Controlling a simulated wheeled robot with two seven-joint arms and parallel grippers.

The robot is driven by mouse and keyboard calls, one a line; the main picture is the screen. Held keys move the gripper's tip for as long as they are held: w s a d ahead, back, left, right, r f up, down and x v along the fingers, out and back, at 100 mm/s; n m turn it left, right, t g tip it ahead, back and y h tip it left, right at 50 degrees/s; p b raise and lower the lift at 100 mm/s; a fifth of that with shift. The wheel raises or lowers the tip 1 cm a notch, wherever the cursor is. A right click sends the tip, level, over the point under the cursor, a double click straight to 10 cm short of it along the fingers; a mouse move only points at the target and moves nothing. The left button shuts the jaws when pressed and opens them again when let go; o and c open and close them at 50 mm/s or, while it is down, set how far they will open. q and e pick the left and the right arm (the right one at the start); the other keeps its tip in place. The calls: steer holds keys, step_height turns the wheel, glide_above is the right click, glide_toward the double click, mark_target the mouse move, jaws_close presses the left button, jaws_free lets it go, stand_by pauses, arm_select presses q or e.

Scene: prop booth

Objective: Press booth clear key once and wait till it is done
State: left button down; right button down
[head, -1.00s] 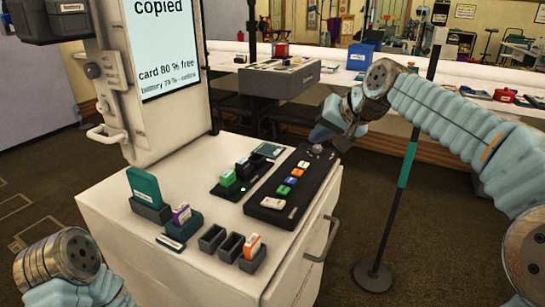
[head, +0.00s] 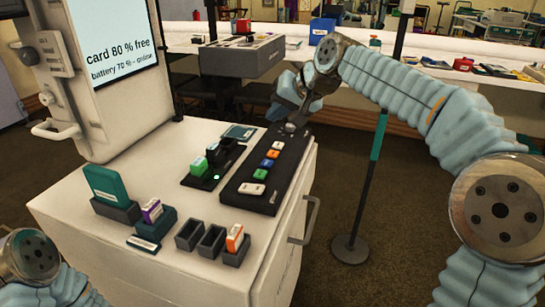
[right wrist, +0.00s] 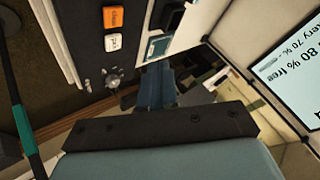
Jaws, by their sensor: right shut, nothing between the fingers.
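The black key panel (head: 236,192) lies on the white booth top. From its near end it carries a wide white key (head: 251,188), then green (head: 260,174), blue (head: 267,163), orange (head: 273,154) and white (head: 278,145) keys, with a round knob (head: 290,128) at the far end. In the right wrist view the orange key (right wrist: 114,16) has a label too small to read surely. My right gripper (head: 288,106) is shut and empty, above the far end of the panel near the knob. My left gripper is out of view; only its arm shows at lower left.
The booth screen (head: 118,40) reads "card 80 % free" and a battery line. A green card in a holder (head: 106,185), small dark holders (head: 211,240) and a black dock (head: 196,180) stand left of the panel. A pole (head: 378,145) stands to the right.

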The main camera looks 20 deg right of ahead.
steer(key=b, duration=0.5)
glide_above(276, 154)
step_height(276, 154, down, 6)
steer(key=shift+f, duration=0.5)
stand_by(1.2)
steer(key=shift+f+b, duration=0.35)
steer(key=shift+f, duration=0.05)
steer(key=shift+f, duration=0.4)
stand_by(0.5)
stand_by(0.3)
steer(key=shift+r+p, duration=0.55)
steer(key=shift+r, duration=0.3)
